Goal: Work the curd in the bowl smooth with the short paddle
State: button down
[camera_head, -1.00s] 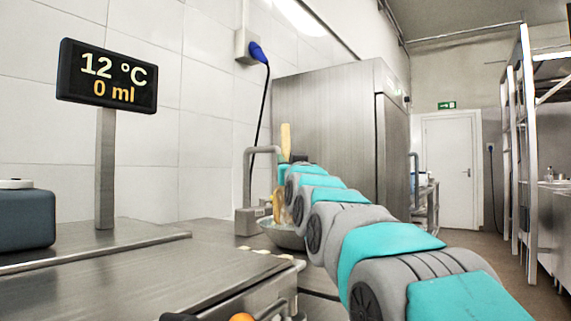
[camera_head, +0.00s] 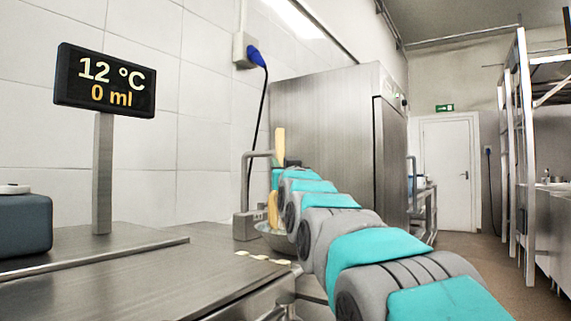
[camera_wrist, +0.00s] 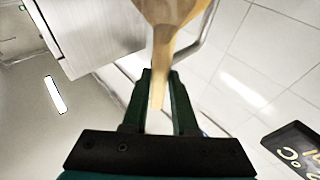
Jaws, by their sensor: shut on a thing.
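The short paddle (camera_head: 279,147) is pale wood and stands nearly upright. My gripper (camera_wrist: 160,76) is shut on the paddle; in the wrist view its wood (camera_wrist: 170,12) runs between the dark green fingers. In the head view my gripper (camera_head: 277,178) is at the far end of my arm, with the wider paddle end below it reaching down to the bowl. The metal bowl (camera_head: 269,236) stands on the counter, partly hidden by my arm. The curd inside is not visible from this low angle, nor is how deep the paddle sits.
Several pale flat pieces (camera_head: 262,257) lie along the counter (camera_head: 120,275) edge. A display (camera_head: 104,82) on a post reads 12 °C and 0 ml. A grey pipe fitting (camera_head: 245,195) rises close behind the bowl. A dark box (camera_head: 22,224) is at left; a steel cabinet (camera_head: 322,125) stands behind.

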jog(key=shift+d, duration=0.15)
jog(key=shift+w+d+b, duration=0.1)
jog(key=shift+d+b, duration=0.6)
jog(key=shift+b, duration=0.05)
jog(key=shift+a, duration=0.1)
jog(key=shift+a+p, duration=0.55)
jog(key=shift+a, duration=0.25)
jog(key=shift+d, duration=0.15)
